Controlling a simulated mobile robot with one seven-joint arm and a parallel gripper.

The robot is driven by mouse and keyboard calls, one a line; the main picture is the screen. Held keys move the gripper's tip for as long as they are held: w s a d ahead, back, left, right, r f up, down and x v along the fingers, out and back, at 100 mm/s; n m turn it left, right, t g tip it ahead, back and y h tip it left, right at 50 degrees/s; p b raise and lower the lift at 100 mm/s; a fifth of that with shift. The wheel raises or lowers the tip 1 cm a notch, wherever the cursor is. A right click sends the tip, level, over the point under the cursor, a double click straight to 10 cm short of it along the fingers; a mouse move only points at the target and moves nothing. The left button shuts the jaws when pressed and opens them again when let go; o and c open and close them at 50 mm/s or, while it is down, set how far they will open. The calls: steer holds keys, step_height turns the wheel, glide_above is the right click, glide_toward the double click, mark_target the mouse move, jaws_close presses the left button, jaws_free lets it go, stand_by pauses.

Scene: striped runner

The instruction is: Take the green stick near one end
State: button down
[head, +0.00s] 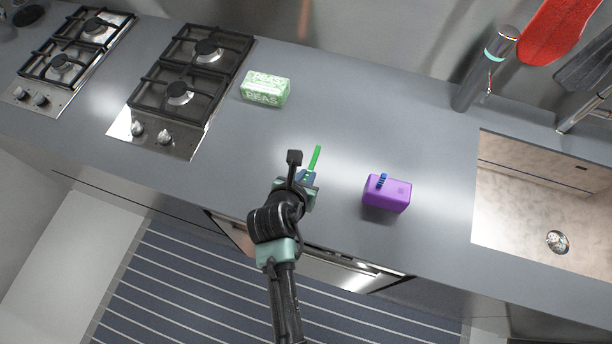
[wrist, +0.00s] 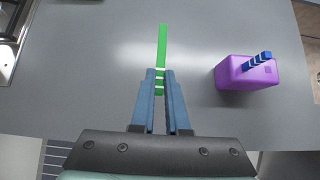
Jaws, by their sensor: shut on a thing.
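The green stick (head: 316,157) shows in the head view just beyond my gripper (head: 308,175), over the grey counter. In the wrist view the stick (wrist: 162,45) runs straight away from between the fingers. My gripper (wrist: 160,76) is shut on the stick near its close end, where white bands cross it. Most of the stick's length sticks out past the fingertips. I cannot tell whether the stick touches the counter.
A purple box (head: 386,193) with a blue striped piece (head: 382,181) on it stands to the right of my gripper. A green-and-white peas package (head: 265,89) lies farther back. Two gas hobs (head: 190,80) are at the left and a sink (head: 540,200) at the right.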

steer(key=shift+r+p, duration=2.45)
steer(key=shift+p, duration=0.2)
steer(key=shift+f, duration=0.1)
